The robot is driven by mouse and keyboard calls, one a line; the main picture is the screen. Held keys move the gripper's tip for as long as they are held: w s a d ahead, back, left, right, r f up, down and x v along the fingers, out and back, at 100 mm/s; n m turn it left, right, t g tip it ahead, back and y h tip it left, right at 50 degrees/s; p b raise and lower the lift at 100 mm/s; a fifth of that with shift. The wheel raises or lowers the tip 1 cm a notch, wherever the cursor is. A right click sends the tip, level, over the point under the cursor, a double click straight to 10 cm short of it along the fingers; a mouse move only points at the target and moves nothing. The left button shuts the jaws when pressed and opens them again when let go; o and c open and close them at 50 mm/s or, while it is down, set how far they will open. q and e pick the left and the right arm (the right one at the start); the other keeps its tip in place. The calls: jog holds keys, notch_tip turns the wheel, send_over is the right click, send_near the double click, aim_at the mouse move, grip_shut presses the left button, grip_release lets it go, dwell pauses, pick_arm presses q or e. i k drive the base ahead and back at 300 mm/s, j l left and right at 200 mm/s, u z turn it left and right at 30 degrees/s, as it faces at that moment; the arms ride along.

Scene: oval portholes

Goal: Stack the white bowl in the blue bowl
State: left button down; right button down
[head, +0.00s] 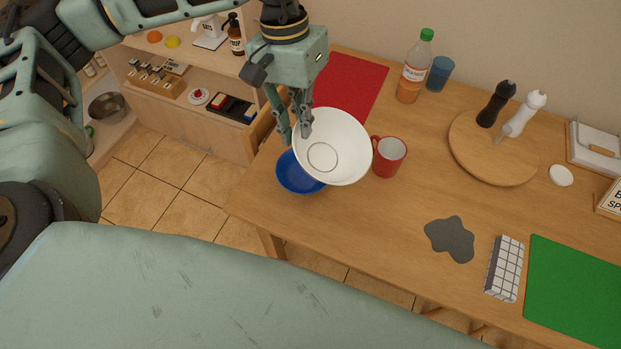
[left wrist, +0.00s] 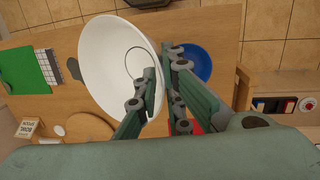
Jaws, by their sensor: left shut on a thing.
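The white bowl (head: 340,142) is held tilted above the table by my left gripper (head: 297,130), whose fingers pinch its left rim. The blue bowl (head: 299,174) stands on the table's left part, below and to the left of the white bowl, which covers part of it. The left wrist view shows the white bowl (left wrist: 112,65) between the fingertips (left wrist: 160,75) and the blue bowl (left wrist: 197,62) behind the fingers. The two bowls look apart, though the exact gap cannot be told. My right gripper is not in view.
A red mug (head: 388,157) stands close right of the white bowl. A red mat (head: 350,85) lies behind. A bottle (head: 414,70), a blue cup (head: 440,73) and a round board (head: 480,160) with two mills are farther right. A grey patch (head: 450,239) lies on clear table in front.

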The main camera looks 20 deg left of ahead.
aim_at(305, 180)
jog(key=j+z, duration=0.2)
jog(key=z, duration=1.3)
jog(key=k+j, duration=0.25)
jog(key=j, duration=0.15)
jog(key=k+j+z, duration=0.1)
jog(key=k+j, duration=0.15)
jog(key=j, duration=0.2)
jog(key=k+j, duration=0.25)
jog(key=j, duration=0.15)
